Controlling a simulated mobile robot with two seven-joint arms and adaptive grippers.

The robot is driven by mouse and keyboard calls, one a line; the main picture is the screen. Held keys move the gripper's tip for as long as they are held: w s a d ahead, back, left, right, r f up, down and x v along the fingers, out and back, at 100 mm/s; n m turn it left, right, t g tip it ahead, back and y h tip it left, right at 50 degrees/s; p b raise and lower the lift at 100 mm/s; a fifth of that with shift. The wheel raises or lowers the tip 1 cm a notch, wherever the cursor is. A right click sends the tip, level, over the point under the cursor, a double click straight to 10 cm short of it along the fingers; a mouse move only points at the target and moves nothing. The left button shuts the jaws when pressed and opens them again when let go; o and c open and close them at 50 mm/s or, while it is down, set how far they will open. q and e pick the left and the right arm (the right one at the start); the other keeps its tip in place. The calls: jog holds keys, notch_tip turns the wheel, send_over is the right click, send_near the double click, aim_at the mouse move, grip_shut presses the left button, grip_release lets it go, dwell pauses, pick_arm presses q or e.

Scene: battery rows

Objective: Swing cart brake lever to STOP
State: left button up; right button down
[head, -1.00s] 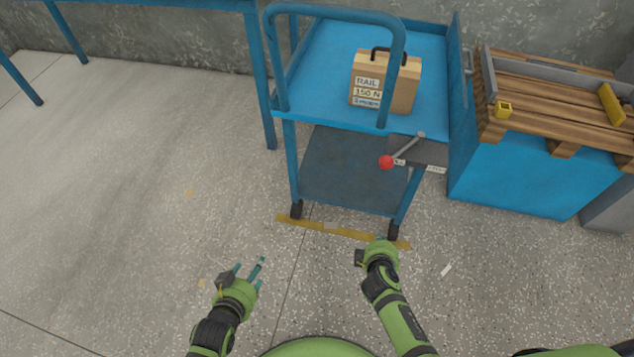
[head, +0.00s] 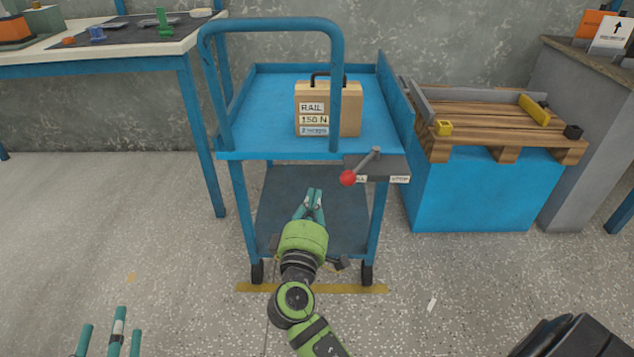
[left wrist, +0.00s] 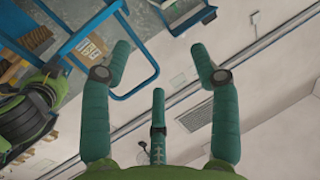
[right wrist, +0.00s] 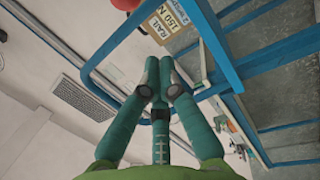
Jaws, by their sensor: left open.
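The brake lever (head: 364,165) is a grey arm with a red ball knob (head: 347,178), on a grey bracket at the cart's front right edge. It points down-left, its knob at the left end of the label strip, away from the STOP lettering (head: 400,179) at the right. The blue cart (head: 270,142) stands ahead. My right gripper (head: 314,194) has its fingers together, empty, left of and slightly below the knob, apart from it. The knob shows at the top of the right wrist view (right wrist: 125,4). My left gripper (head: 104,325) is open and empty, low at the left.
A wooden box (head: 348,118) labelled RAIL 150 N sits on the cart's top tray behind the tall push handle (head: 208,90). A blue bin with a wooden pallet (head: 470,132) stands close on the right. A workbench (head: 100,60) is at the left. Floor at the left is clear.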

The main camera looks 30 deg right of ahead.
aim_at(359, 166)
jog(key=shift+w, duration=0.1)
pick_arm(q)
jog(key=shift+s+d+r+t+h+b, duration=0.1)
jog(key=shift+d+r+t+h, duration=0.15)
jog(key=shift+r, duration=0.35)
jog(key=shift+s+d+r+t+h+b, duration=0.15)
jog(key=shift+r+t, duration=0.2)
jog(key=shift+r, duration=0.2)
jog(key=shift+d+r+t+h+b, duration=0.1)
jog(key=shift+r+t+h, duration=0.15)
jog(key=shift+r, duration=0.35)
pick_arm(e)
jog(key=w+d, duration=0.3)
jog(key=d, duration=0.4)
jog(key=shift+w+r, duration=0.15)
jog(key=shift+w, duration=0.15)
jog(key=shift+d, duration=0.1)
